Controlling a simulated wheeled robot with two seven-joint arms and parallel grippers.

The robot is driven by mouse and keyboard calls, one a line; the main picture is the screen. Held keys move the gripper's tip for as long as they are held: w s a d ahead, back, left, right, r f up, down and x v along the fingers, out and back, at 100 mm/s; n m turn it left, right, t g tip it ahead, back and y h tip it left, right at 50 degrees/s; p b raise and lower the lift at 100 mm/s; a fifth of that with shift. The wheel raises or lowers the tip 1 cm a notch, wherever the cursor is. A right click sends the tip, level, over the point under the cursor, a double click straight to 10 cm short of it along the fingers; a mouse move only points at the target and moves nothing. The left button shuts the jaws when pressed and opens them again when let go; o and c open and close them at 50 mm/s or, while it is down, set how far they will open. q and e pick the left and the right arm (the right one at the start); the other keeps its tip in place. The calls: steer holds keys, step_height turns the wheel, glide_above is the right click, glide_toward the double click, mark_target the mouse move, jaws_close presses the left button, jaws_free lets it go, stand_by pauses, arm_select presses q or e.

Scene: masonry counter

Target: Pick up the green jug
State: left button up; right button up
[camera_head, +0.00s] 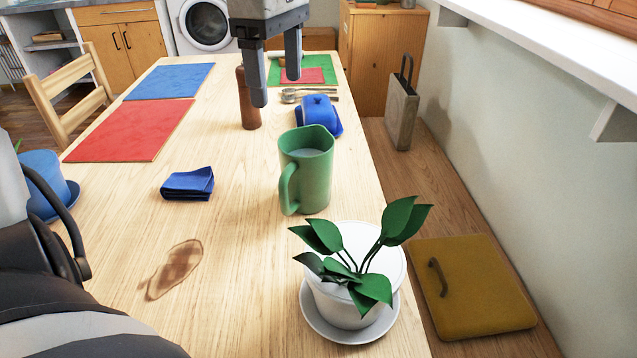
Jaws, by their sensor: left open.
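The green jug (313,178) stands upright on the wooden table, right of the middle, with its handle on its left side and its open top showing a pale inside. My left gripper (276,92) points down from the top of the view. It is open, with nothing seen between its fingers. It appears above and beyond the jug, apart from it, and partly overlaps a brown bottle (250,118) in the picture. My right gripper is not in view.
A potted plant (345,298) stands in front of the jug. A blue butter dish (319,118) sits behind it. A folded blue napkin (188,184) and a brown stain (176,268) lie to the left. The table's right edge is close to the jug.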

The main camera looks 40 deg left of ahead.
mark_target(288, 168)
arm_select(q)
step_height(288, 168, down, 11)
steer(key=shift+w+f+b, duration=0.15)
steer(key=shift+f+b, duration=0.05)
steer(key=shift+b, duration=0.45)
steer(key=f, duration=0.5)
steer(key=shift+d, duration=0.35)
steer(key=c, duration=1.4)
jaws_close()
steer(key=shift+r, duration=0.2)
